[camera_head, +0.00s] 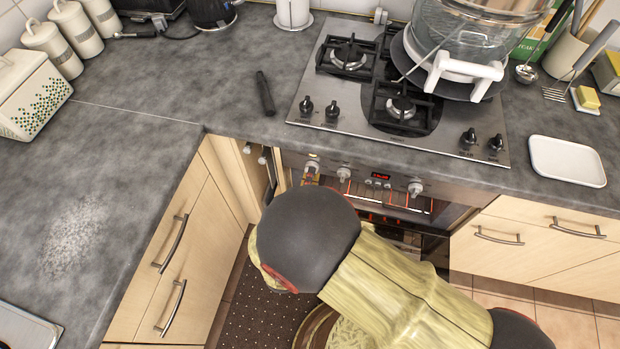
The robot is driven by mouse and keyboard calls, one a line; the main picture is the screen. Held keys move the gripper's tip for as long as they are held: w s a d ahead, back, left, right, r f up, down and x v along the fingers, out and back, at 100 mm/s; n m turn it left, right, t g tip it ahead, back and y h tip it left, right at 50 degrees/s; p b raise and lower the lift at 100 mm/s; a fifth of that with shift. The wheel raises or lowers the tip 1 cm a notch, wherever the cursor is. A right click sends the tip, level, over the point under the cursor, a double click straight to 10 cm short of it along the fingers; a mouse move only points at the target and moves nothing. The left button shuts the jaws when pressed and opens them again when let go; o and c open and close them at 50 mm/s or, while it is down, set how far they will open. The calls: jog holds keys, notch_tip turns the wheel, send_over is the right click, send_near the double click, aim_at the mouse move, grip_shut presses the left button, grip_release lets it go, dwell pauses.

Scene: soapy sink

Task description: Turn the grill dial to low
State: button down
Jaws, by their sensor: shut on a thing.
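The oven's control panel (378,184) runs along the front under the hob, with a small red lit display. A silver dial (344,174) sits left of the display and another silver dial (415,188) sits right of it. My gripper (311,176) shows only as a small part at the far left dial (313,164), just above my dark arm joint. It appears shut on that left dial. My arm hides most of the gripper and the lower oven front. The dial markings are too small to read.
The hob (350,108) above carries several black knobs and a glass-bowled appliance (470,45) on its right. A black stick-like object (265,94) lies on the counter left of it. A white tray (567,161) lies at right. The left counter is mostly clear.

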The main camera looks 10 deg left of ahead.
jog(key=shift+f, duration=0.1)
dwell(0.3)
jog(key=c, duration=2)
grip_release()
jog(key=shift+c, duration=0.2)
jog(key=shift+o, duration=0.6)
jog(key=shift+s, duration=0.1)
jog(key=s, duration=0.7)
jog(key=shift+s+a, duration=0.15)
jog(key=shift+a, duration=0.15)
